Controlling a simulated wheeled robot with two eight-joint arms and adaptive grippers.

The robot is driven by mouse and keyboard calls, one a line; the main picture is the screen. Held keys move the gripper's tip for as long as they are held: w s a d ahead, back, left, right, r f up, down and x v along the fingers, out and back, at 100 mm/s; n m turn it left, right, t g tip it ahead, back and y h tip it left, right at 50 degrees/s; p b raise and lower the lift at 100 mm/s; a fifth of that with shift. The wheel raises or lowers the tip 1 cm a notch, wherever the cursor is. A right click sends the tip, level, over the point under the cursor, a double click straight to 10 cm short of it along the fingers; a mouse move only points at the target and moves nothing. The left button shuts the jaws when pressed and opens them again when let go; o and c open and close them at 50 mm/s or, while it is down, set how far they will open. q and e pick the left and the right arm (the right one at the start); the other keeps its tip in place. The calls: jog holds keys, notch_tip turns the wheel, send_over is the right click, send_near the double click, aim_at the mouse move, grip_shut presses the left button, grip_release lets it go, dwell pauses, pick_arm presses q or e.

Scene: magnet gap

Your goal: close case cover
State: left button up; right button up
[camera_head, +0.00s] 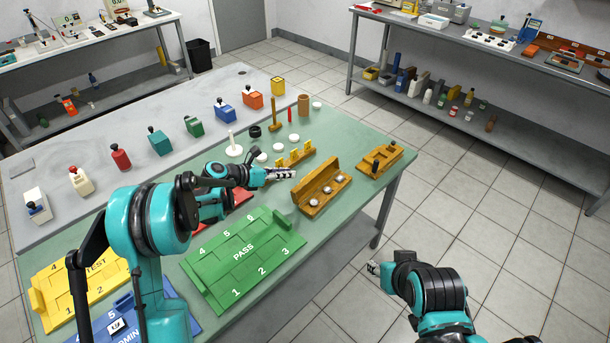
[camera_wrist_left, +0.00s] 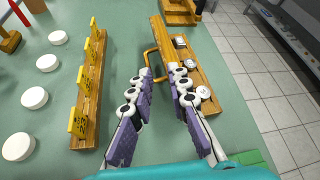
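The wooden case (camera_head: 313,211) lies on the green mat right of centre, with several round pale pieces in a row inside it. Its cover (camera_head: 318,180) stands raised along the far-left long side. In the left wrist view the case (camera_wrist_left: 211,75) is ahead, and a yellow-brown handle (camera_wrist_left: 149,57) sticks out on the cover's left side. My left gripper (camera_head: 292,173) is just left of the cover; in the left wrist view its fingers (camera_wrist_left: 160,72) are apart with nothing held, their tips close to the handle. Contact cannot be told. My right gripper (camera_head: 373,268) hangs over the floor, off the table.
A wooden rack with yellow tags (camera_wrist_left: 85,95) and several white discs (camera_wrist_left: 47,62) lie left of the gripper. Another wooden piece (camera_head: 380,161) stands right of the case. The green PASS board (camera_head: 243,262) lies nearer me. Bare mat separates the rack and case.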

aim_at(313, 178)
pick_arm(q)
jog(key=w+f+n, duration=0.1)
jog(key=w+f+n+h, duration=0.1)
jog(key=f+n, duration=0.1)
jog(key=w+f+n+h, duration=0.1)
jog(key=f+n, duration=0.1)
jog(key=shift+f, duration=0.25)
jog(key=shift+w+d+f+n+t, duration=0.1)
jog(key=shift+w+f+n+t, duration=0.15)
jog(key=shift+f+n, duration=0.3)
jog(key=b+x, duration=0.2)
jog(key=x, duration=0.4)
jog(key=shift+x, duration=0.8)
jog(key=shift+r, duration=0.1)
grip_shut()
